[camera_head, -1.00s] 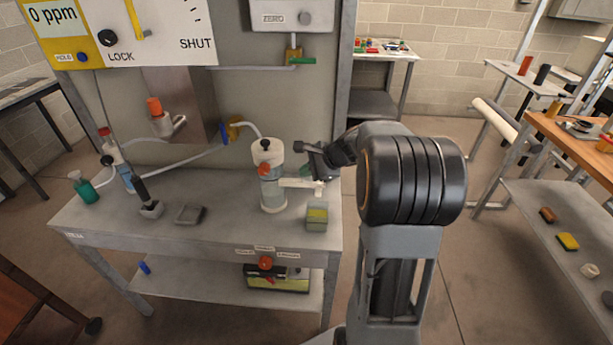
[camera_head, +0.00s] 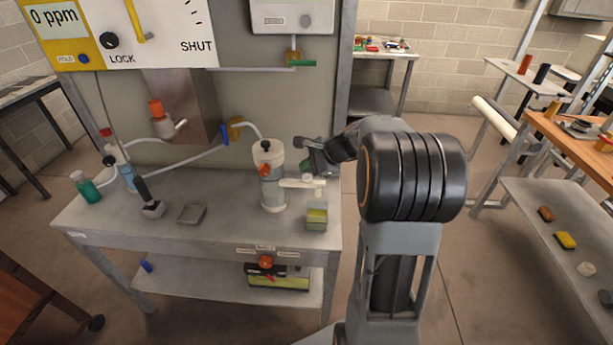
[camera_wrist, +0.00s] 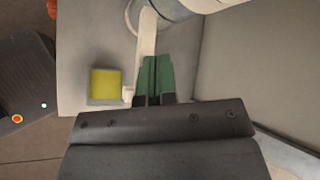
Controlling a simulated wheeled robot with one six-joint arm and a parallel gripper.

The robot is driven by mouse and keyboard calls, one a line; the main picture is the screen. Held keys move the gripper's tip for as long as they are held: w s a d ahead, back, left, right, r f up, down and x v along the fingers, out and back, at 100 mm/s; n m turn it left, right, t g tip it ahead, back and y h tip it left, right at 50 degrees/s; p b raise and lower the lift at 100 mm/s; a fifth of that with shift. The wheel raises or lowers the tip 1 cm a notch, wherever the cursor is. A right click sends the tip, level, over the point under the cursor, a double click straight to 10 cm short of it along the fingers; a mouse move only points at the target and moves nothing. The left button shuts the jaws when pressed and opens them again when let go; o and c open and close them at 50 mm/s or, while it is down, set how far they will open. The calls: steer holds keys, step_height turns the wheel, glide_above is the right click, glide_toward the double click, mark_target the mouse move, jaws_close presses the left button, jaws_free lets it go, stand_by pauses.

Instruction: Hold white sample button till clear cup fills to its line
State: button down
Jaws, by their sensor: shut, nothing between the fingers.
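A white filter housing (camera_head: 269,178) with a clear lower body and an orange knob stands on the bench. A white arm (camera_head: 295,183) reaches right from it, with a small white round piece (camera_head: 308,178) on top that looks like the sample button. A small square container (camera_head: 316,220) with yellow-green in it, probably the clear cup, stands below the arm's end; I cannot make out its line. In the wrist view it shows as a yellow square (camera_wrist: 105,101). My gripper (camera_head: 306,165), green-tipped, is shut and empty above the white arm.
A grey pad (camera_head: 191,214), a dark-handled tool in a stand (camera_head: 151,208) and a green bottle (camera_head: 87,187) are on the bench's left part. A panel with a gauge reading "0 ppm" (camera_head: 55,18) is above. Open floor lies right of the bench.

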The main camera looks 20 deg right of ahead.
mark_target(307, 178)
steer(key=shift+r, duration=0.1)
step_height(307, 178, up, 5)
steer(key=p, duration=0.4)
stand_by(2.4)
steer(key=s+a+n+g+h, duration=0.1)
steer(key=s+a+n+h, duration=0.2)
steer(key=s+n, duration=0.6)
steer(key=s+a+n+g+h, duration=0.2)
steer(key=s+a+n, duration=0.5)
steer(key=s, duration=0.5)
steer(key=n+h, duration=0.1)
steer(key=n, duration=0.1)
steer(key=shift+s+a+n, duration=0.3)
steer(key=shift+a+n, duration=0.05)
steer(key=shift+n, duration=0.05)
